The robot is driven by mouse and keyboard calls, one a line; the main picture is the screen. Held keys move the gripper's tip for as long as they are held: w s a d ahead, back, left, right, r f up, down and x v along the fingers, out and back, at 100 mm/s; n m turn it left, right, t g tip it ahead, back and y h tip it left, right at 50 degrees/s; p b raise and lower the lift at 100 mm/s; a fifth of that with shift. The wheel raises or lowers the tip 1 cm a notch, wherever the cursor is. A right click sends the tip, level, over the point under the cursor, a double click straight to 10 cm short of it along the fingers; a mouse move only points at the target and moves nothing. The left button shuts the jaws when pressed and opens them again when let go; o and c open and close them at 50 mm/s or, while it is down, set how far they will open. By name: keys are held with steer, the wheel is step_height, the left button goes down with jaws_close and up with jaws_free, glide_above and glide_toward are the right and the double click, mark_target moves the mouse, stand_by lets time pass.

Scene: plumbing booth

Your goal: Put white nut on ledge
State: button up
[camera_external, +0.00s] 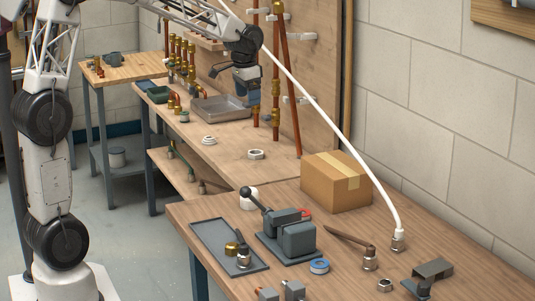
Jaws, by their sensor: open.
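A small white ringed piece (209,140), which looks like the white nut, lies on the far wooden bench in front of the metal tray. It is too small to tell its exact shape. A silver hex nut (256,154) lies to its right near the bench's near end. A narrow wooden ledge (205,43) with small pieces on it runs along the back panel, partly behind my arm. My gripper (248,98) is open and points down above the right side of the tray, apart from both nuts. Its fingertips are hard to make out.
The grey metal tray (221,108) stands below my gripper. Upright copper pipes (276,80) stand just right of it. A white hose (340,131) slants down to the near bench. A cardboard box (336,184) and a vise (290,238) stand on the near bench.

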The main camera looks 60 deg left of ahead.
steer(key=s+d+r, duration=0.3)
steer(key=s+d, duration=1.1)
steer(key=s, duration=0.5)
steer(key=s+d+f, duration=0.2)
steer(key=s+d, duration=0.1)
steer(key=s, duration=0.6)
steer(key=s+d+f+t, duration=0.1)
steer(key=s+d, duration=0.3)
steer(key=s, duration=0.5)
steer(key=shift+d+f+h, duration=0.2)
steer(key=shift+f+h, duration=0.1)
steer(key=shift+f, duration=0.55)
